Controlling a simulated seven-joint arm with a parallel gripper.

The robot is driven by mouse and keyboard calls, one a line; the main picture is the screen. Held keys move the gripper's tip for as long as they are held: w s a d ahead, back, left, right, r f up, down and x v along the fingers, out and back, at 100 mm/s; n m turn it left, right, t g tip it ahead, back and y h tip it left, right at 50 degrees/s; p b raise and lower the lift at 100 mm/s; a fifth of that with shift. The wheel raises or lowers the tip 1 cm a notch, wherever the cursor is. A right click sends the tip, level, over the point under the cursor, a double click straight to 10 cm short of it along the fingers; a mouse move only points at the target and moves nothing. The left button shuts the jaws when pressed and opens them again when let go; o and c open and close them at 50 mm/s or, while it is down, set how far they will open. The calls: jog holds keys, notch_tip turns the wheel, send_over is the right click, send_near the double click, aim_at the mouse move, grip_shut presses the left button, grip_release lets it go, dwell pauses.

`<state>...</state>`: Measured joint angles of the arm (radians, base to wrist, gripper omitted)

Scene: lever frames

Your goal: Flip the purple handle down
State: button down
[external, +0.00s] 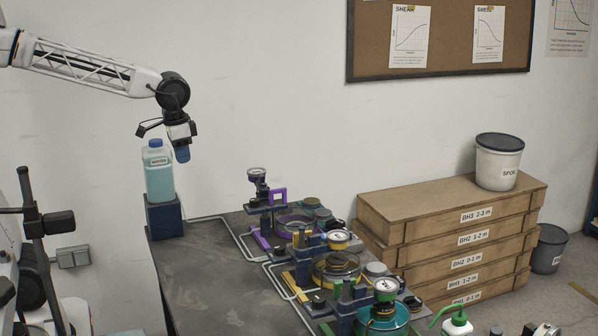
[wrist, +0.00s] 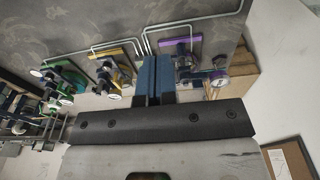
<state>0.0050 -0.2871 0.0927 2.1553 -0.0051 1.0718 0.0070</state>
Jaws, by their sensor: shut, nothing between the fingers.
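The purple handle (external: 278,197) stands raised at the top of the farthest lever frame, beside a gauge (external: 256,175). That frame's purple base bar (external: 260,239) lies below it on the bench. In the wrist view the purple bar (wrist: 188,44) shows right of my fingers, but the handle itself cannot be made out clearly. My gripper (external: 182,154) points down, well above the bench and to the upper left of the purple frame, touching nothing. Its blue fingers (wrist: 154,80) are together and empty.
A yellow frame (external: 336,262) and a green frame (external: 380,312) stand nearer along the bench. Stacked wooden boxes (external: 450,240) stand right. The bench's left part (external: 200,275) is clear.

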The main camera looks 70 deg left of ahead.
jog(key=g, duration=0.1)
send_over(253, 207)
jog(key=w+a, duration=0.1)
jog(key=a, duration=0.1)
jog(key=shift+a+r, duration=0.15)
dwell(0.4)
notch_tip(253, 207, down, 14)
dwell(0.8)
jog(key=shift+s+f, duration=0.1)
jog(key=shift+f, duration=2.55)
notch_tip(253, 207, up, 15)
jog(key=shift+f, duration=0.15)
